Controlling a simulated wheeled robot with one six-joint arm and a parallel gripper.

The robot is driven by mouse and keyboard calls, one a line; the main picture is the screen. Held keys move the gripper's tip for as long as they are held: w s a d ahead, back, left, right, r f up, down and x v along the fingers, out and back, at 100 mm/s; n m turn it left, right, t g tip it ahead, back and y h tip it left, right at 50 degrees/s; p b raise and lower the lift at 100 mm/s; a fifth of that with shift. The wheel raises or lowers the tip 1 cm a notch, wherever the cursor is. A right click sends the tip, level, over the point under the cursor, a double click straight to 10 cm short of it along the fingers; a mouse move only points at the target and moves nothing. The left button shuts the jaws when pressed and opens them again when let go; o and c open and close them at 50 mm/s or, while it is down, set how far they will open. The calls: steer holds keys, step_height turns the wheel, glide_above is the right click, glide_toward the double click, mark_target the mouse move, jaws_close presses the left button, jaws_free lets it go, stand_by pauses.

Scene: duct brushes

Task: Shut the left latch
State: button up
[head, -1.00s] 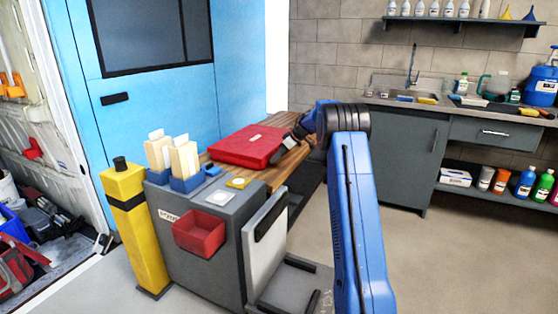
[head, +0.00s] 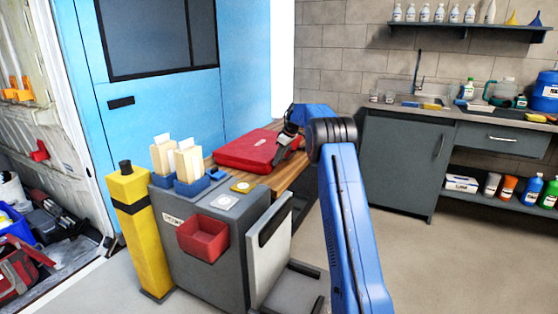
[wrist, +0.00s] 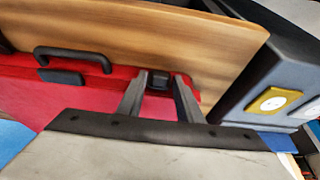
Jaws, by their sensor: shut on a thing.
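The red case (head: 245,151) lies flat on the wooden top. In the wrist view its red lid (wrist: 25,95) and black handle (wrist: 72,53) show, with the handle on the edge facing the bare wood. A small black latch (wrist: 158,80) sits on the same edge, between the handle and the grey cart. My gripper (wrist: 162,77) has its two fingers at either side of this latch and is shut on it. In the head view my gripper (head: 291,134) is at the case's right edge, and the latch is hidden. Whether the latch is up or down is unclear.
The wooden top (head: 290,176) is bare beside the case.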

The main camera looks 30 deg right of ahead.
steer(key=o, duration=0.7)
steer(key=shift+o, duration=0.2)
steer(key=v, duration=1.7)
steer(key=shift+r, duration=0.15)
steer(key=shift+a, duration=0.1)
